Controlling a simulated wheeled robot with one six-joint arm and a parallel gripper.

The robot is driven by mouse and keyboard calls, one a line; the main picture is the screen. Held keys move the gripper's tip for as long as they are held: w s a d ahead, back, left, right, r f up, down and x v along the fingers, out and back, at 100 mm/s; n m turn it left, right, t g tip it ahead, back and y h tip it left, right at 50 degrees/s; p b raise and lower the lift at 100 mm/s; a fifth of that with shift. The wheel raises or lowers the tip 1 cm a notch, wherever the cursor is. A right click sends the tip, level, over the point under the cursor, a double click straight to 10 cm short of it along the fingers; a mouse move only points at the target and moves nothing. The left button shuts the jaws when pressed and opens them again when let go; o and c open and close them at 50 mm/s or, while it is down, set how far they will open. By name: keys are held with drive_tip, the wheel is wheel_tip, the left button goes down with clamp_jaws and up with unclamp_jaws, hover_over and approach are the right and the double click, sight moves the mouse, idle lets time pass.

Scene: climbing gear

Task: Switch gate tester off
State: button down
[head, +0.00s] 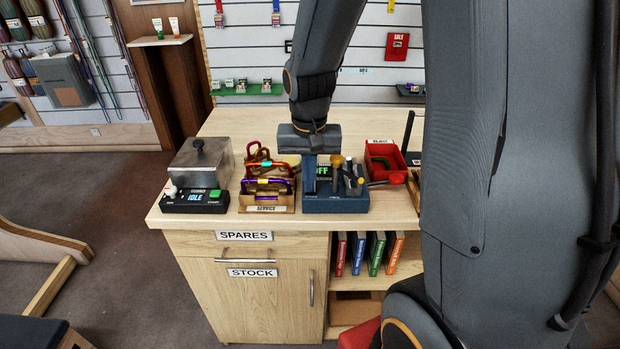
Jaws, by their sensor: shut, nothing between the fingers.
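The gate tester, which I take to be the blue box (338,204), stands near the front edge of the counter. Its small screen (322,171) shows green letters that look like "OFF", partly covered at the left. The switch itself is not clearly visible.
A wooden rack of carabiners (267,201) marked SERVICE stands close on the left. Farther left are a black device (195,207) reading "IDLE" and a metal box (200,160). A red bin (385,162) is at the right. The back of the counter (240,122) is clear.

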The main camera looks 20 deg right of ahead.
drive_tip(key=shift+d+f, duration=0.1)
drive_tip(key=shift+f, duration=0.2)
drive_tip(key=shift+w+r+p, duration=0.5)
drive_tip(key=shift+r+p, duration=0.3)
drive_tip(key=shift+p, duration=0.3)
drive_tip(key=r+p, duration=0.1)
drive_tip(key=s+r, duration=0.1)
drive_tip(key=r+p, duration=0.1)
drive_tip(key=shift+s+a+r+p, duration=0.25)
drive_tip(key=shift+s+a+p, duration=0.1)
drive_tip(key=shift+s, duration=0.05)
wheel_tip(320, 180, up, 9)
drive_tip(key=s+b, duration=0.2)
drive_tip(key=b, duration=0.1)
drive_tip(key=s+a+f+n+b, duration=0.1)
drive_tip(key=s+f+n+b, duration=0.1)
drive_tip(key=f, duration=0.5)
drive_tip(key=s+a+f+n+b, duration=0.2)
drive_tip(key=s+f, duration=0.3)
drive_tip(key=f, duration=0.3)
drive_tip(key=shift+f+n+b, duration=0.25)
drive_tip(key=shift+n+b, duration=0.05)
